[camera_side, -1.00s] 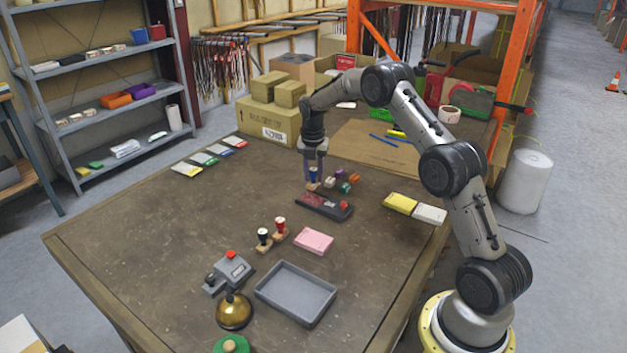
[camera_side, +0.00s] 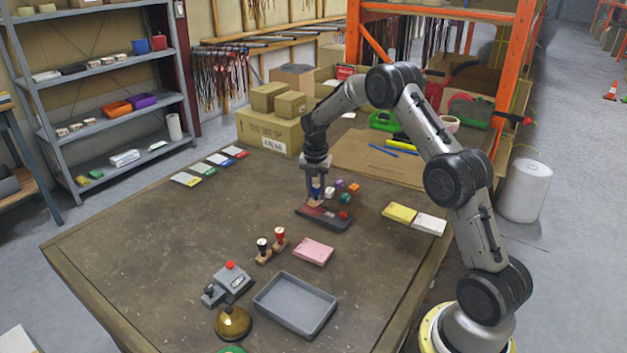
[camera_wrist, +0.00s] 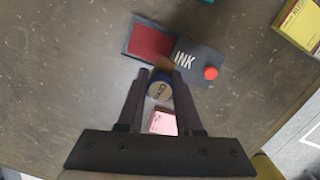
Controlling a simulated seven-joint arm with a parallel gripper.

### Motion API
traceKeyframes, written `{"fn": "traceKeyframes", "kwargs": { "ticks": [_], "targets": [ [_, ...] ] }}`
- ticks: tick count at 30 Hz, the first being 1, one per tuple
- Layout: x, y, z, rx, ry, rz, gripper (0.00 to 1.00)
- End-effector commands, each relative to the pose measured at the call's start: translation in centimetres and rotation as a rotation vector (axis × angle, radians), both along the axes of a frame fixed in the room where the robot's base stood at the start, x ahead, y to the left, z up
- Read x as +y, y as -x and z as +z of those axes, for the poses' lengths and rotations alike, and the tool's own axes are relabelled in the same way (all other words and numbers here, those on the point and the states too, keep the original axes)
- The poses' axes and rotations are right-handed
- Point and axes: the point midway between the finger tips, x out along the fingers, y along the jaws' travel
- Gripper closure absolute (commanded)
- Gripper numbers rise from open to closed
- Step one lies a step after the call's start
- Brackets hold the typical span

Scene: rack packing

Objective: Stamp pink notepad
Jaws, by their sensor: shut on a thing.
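My gripper (camera_side: 316,196) is shut on a stamp with a blue handle (camera_wrist: 160,91) and a wooden base (camera_side: 315,204). It holds the stamp upright at the open ink pad, and I cannot tell whether the base touches it. The ink pad (camera_wrist: 150,42) has a red surface and a dark lid marked "INK" with a red knob; it also shows in the side view (camera_side: 327,221). The pink notepad (camera_side: 313,251) lies flat on the table, nearer the side camera than the ink pad. Part of it shows between the fingers in the wrist view (camera_wrist: 163,123).
Two other stamps, one black-topped (camera_side: 262,246) and one red-topped (camera_side: 279,236), stand left of the notepad. A grey tray (camera_side: 259,305), a brass bell (camera_side: 232,322) and a grey device (camera_side: 229,283) are in front. Yellow and white pads (camera_side: 399,212) lie right.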

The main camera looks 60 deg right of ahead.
Motion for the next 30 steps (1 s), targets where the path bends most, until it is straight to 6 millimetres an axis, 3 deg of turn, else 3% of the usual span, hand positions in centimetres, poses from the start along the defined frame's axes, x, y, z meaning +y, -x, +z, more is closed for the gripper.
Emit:
{"fn": "traceKeyframes", "kwargs": {
  "ticks": [9, 15, 21, 30],
  "targets": [
    [8.0, 6.2, 0.7, 0.012, -0.003, 0.021, 1.00],
    [11.3, 8.7, 1.8, 0.018, -0.002, 0.078, 1.00],
    [12.2, 8.4, 2.2, 0.003, 0.002, 0.099, 1.00],
    [12.2, 8.5, -0.6, 0.007, 0.000, 0.098, 1.00]
  ]
}}
